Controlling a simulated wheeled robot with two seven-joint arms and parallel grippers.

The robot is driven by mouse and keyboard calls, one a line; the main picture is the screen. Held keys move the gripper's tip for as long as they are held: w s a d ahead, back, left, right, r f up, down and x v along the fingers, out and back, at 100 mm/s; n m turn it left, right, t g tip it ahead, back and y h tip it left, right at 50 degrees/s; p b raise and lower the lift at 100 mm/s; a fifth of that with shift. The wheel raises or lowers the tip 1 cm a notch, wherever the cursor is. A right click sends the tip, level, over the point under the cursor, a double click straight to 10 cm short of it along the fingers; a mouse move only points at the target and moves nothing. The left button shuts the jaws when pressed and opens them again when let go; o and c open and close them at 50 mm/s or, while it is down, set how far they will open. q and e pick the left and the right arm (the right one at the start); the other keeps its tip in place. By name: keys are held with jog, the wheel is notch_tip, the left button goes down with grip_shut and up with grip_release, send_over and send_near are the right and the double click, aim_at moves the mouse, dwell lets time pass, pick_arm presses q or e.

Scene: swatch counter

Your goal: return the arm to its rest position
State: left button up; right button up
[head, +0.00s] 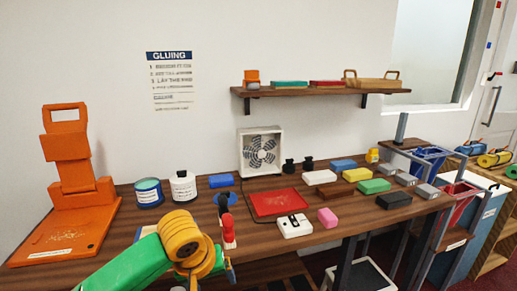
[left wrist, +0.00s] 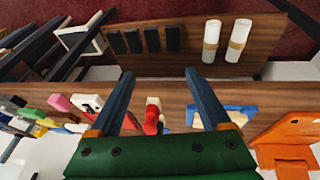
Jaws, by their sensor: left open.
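My left arm (head: 125,262) comes in from the bottom left of the head view, green with an orange joint, over the front of the workbench. Its gripper jaws are mostly hidden there behind the arm. In the left wrist view my left gripper (left wrist: 165,88) shows two dark blue fingers spread well apart with nothing held between them. A red-and-white item (left wrist: 153,118) stands on the bench beyond the fingers; I cannot tell its distance from them. My right gripper is in neither view.
The bench holds an orange stand (head: 70,180), cans (head: 149,193), a white fan (head: 260,151), a red tray (head: 275,202), a white switch box (head: 294,225) and several coloured blocks. The wrist view shows a lower shelf (left wrist: 190,62) with dark blocks and two white cylinders.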

pick_arm(q)
notch_tip(320, 180, down, 12)
jog(key=w+h, duration=0.2)
jog(key=w, duration=0.1)
jog(key=s+a+f, duration=0.2)
jog(key=s+f, duration=0.1)
jog(key=f, duration=0.4)
jog(key=s+a+f+y, duration=0.15)
jog(key=s+f, duration=0.25)
jog(key=f, duration=0.4)
jog(key=s+a+f, duration=0.2)
jog(key=s+f, duration=0.1)
jog(key=f, duration=0.4)
jog(key=s+a+f+m+g, duration=0.1)
jog(key=s+f, duration=0.3)
jog(key=s, duration=0.6)
jog(key=s+a+f+m+g+y, duration=0.1)
jog(key=s+f+m, duration=0.1)
jog(key=s, duration=0.8)
jog(key=s+a+f+m+g, duration=0.1)
jog(key=s+f, duration=0.4)
jog(key=s, duration=0.5)
jog(key=shift+s+a+f+m, duration=0.15)
jog(key=shift+a+f+m, duration=0.2)
jog(key=shift+a+m, duration=0.25)
